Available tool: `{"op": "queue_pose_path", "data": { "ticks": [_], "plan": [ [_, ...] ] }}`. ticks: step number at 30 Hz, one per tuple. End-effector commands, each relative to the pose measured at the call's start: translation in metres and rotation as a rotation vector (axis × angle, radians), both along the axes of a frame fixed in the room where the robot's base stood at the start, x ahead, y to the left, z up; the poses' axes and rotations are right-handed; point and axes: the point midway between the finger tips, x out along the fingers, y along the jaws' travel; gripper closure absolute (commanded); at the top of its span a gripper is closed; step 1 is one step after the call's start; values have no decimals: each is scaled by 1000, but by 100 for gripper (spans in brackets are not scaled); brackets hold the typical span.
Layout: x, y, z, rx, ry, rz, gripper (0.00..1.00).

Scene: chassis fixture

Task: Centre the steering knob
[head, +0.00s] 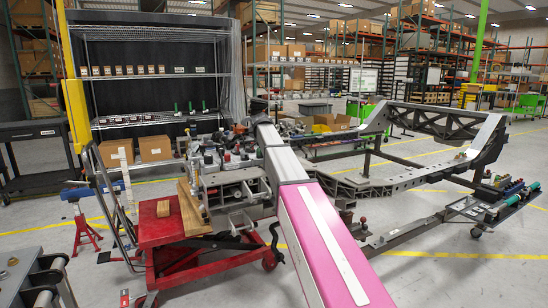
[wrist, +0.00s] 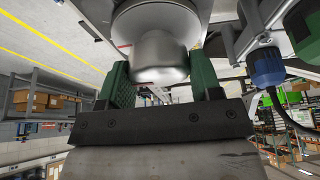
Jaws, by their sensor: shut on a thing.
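In the wrist view, a rounded silver-grey metal knob (wrist: 160,56) hangs from a wider round metal collar (wrist: 155,18). My gripper (wrist: 160,74) has its two green ribbed fingers on either side of the knob and is shut on it. The knob's tip sits between the fingers, and its far side is hidden. Whether it is centred cannot be told from this angle. In the head view, my pink and white arm reaches toward the chassis fixture, and the gripper and knob cannot be made out.
A blue-capped part (wrist: 266,66) with a black cable is close to the right finger in the wrist view. In the head view, a red lift cart (head: 165,228) stands left of my arm, a grey chassis frame (head: 400,180) to the right, and a wire shelf (head: 150,75) behind.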

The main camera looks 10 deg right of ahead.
Motion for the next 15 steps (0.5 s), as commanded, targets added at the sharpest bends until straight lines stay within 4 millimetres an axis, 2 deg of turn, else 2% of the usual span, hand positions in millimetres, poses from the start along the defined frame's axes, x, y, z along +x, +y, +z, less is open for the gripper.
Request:
{"op": "queue_pose_path", "data": {
  "ticks": [3, 4, 6, 15],
  "plan": [
    [-1, 1, 0, 3, 1, 1, 65],
    [-1, 1, 0, 3, 1, 1, 32],
    [-1, 1, 0, 3, 1, 1, 16],
    [0, 1, 1, 1, 0, 1, 16]
  ]
}}
